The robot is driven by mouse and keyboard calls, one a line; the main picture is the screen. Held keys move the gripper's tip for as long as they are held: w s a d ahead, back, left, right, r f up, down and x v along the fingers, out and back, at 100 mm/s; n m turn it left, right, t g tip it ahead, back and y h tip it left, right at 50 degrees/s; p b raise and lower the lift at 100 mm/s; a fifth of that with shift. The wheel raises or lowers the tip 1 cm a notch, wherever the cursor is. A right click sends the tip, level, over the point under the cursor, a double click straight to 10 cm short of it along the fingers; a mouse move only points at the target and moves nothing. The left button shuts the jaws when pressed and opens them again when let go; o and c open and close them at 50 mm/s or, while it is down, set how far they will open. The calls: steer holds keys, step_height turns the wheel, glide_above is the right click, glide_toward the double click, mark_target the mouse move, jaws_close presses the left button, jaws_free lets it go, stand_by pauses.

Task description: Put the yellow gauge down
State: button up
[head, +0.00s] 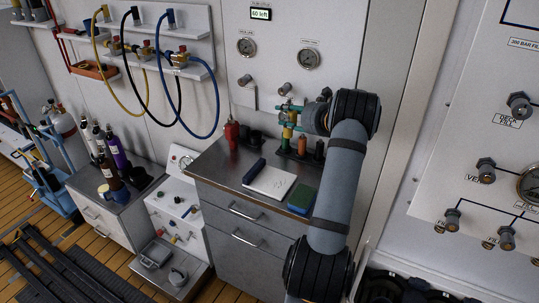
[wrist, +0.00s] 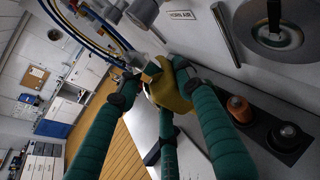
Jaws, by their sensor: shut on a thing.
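The yellow gauge (wrist: 172,92) is between the green-wrapped fingers of my gripper (wrist: 160,75) in the wrist view. The fingers cover part of it. In the head view, my gripper (head: 290,111) is above the back of the steel counter (head: 222,165). The yellow gauge shows there as a small yellow piece (head: 287,132) at the lower end of the fingers, over the left part of a dark holder. Whether its lower end touches the holder is hard to tell.
The dark holder (wrist: 262,135) carries an orange piece (wrist: 239,108) and a black piece (wrist: 287,136). A red bottle (head: 232,131), a white notepad (head: 270,182) and a green-blue block (head: 301,198) stand or lie on the counter. The wall panel (head: 275,70) is close behind.

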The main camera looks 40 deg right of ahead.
steer(key=shift+w+a+f+p, duration=0.55)
steer(key=shift+w+a+f, duration=0.55)
steer(key=shift+w+f, duration=0.55)
steer(key=shift+w+a+f+p, duration=0.6)
steer(key=shift+w+a+f, duration=0.5)
steer(key=shift+w+f, duration=0.55)
steer(key=shift+w+a+f+p, duration=0.55)
steer(key=shift+w+a+f, duration=0.7)
steer(key=shift+f, duration=0.65)
steer(key=shift+w+d+f, duration=0.1)
steer(key=shift+w, duration=0.05)
steer(key=o, duration=1.3)
steer(key=shift+o, duration=0.2)
steer(key=b+v, duration=0.3)
steer(key=v, duration=0.9)
